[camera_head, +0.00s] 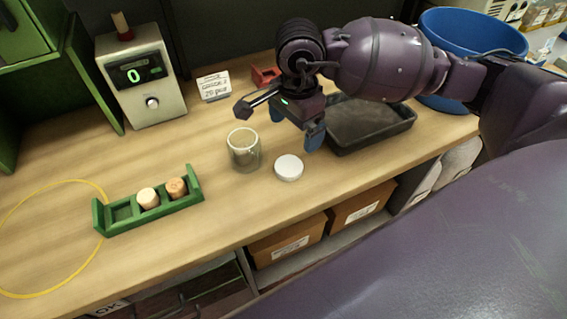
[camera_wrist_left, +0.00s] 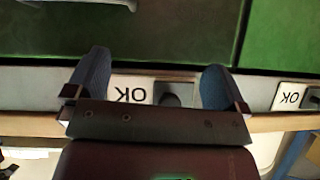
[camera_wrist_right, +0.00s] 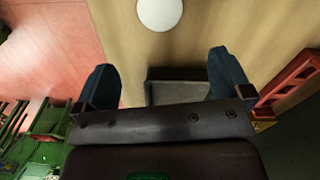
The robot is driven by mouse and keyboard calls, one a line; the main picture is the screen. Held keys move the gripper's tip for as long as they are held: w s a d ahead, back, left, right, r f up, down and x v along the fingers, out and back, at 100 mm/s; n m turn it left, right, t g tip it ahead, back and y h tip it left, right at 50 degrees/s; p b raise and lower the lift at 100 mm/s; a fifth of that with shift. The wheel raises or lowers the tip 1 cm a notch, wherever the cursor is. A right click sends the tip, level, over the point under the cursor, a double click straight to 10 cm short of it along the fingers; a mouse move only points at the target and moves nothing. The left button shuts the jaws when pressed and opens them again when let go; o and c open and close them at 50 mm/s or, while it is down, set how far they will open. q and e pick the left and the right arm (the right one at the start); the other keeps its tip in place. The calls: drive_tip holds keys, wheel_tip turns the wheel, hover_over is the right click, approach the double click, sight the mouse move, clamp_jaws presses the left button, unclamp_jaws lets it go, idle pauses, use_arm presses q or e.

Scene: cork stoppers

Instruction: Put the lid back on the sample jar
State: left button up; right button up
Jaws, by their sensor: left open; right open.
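The sample jar (camera_head: 244,152) is clear glass and stands upright and uncovered on the wooden bench. The white round lid (camera_head: 289,168) lies flat on the bench just right of the jar and nearer to me; it also shows at the top of the right wrist view (camera_wrist_right: 160,13). My right gripper (camera_head: 297,127) is open and empty above the bench, behind the lid and to the right of the jar. Its two blue fingers are apart in the right wrist view (camera_wrist_right: 165,82). My left gripper (camera_wrist_left: 157,88) is open and empty in its wrist view and outside the head view.
A dark tray (camera_head: 372,140) sits right of the lid, with a blue bin (camera_head: 465,35) behind it. A green rack (camera_head: 127,226) holding two corks stands at left. A scale (camera_head: 143,80), a card (camera_head: 213,86) and a red object (camera_head: 265,75) are farther back. Bench around jar and lid is clear.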

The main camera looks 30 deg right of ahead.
hover_over(291, 164)
drive_tip(key=shift+s+d+f+b, duration=0.1)
drive_tip(key=shift+d+f+b, duration=0.05)
drive_tip(key=shift+f, duration=1.25)
drive_tip(key=shift+d+f+b, duration=0.15)
drive_tip(key=shift+f, duration=1.25)
drive_tip(key=shift+a+f, duration=0.15)
drive_tip(key=shift+f, duration=1.2)
drive_tip(key=shift+a+f, duration=0.15)
drive_tip(key=shift+f, duration=1.15)
drive_tip(key=c, duration=1)
